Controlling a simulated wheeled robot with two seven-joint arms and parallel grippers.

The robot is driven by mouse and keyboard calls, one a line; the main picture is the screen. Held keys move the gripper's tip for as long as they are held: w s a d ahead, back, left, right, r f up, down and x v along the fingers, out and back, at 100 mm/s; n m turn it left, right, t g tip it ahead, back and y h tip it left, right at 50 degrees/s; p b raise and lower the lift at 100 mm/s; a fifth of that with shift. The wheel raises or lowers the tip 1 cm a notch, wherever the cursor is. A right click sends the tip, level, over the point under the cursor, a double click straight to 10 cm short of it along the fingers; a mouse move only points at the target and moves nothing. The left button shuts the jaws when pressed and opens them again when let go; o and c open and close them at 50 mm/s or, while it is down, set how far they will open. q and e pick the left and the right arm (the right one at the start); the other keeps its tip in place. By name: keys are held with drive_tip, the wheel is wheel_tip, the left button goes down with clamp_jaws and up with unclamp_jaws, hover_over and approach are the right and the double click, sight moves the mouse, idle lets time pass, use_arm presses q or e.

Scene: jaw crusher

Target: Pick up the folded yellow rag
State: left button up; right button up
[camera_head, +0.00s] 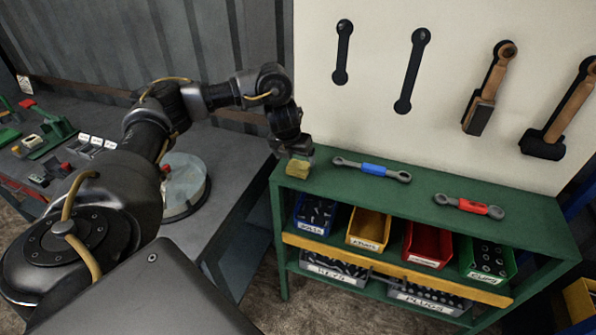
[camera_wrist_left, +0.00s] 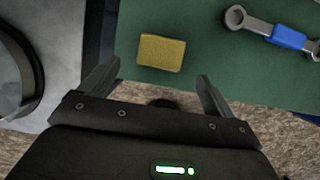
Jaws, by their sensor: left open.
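The folded yellow rag (camera_head: 298,169) lies on the green top of a shelf unit (camera_head: 400,178), at its left end in the head view. In the left wrist view the rag (camera_wrist_left: 161,53) is a small yellow square lying flat on the green surface, near its edge. My left gripper (camera_head: 292,150) is over the rag's end of the shelf. In the left wrist view its two fingers (camera_wrist_left: 152,85) are spread and empty, with the rag ahead of the gap between them. I cannot tell the height gap exactly. My right gripper is not in view.
A blue-handled wrench (camera_head: 373,169) and a red-handled wrench (camera_head: 469,206) lie on the same top, right of the rag. Labelled bins fill the shelves below. Tools hang on the pale board behind. A grey table with a round glass container (camera_head: 185,184) stands left.

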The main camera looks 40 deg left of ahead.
sight(297, 165)
use_arm(q)
drive_tip(key=shift+x, duration=0.75)
drive_tip(key=shift+w+f, duration=0.1)
drive_tip(key=shift+f, duration=0.35)
drive_tip(key=x, duration=0.4)
drive_tip(key=shift+w+a, duration=0.2)
drive_tip(key=shift+w, duration=0.05)
drive_tip(key=shift+s+d, duration=0.1)
drive_tip(key=c, duration=1)
drive_tip(key=shift+c, duration=0.3)
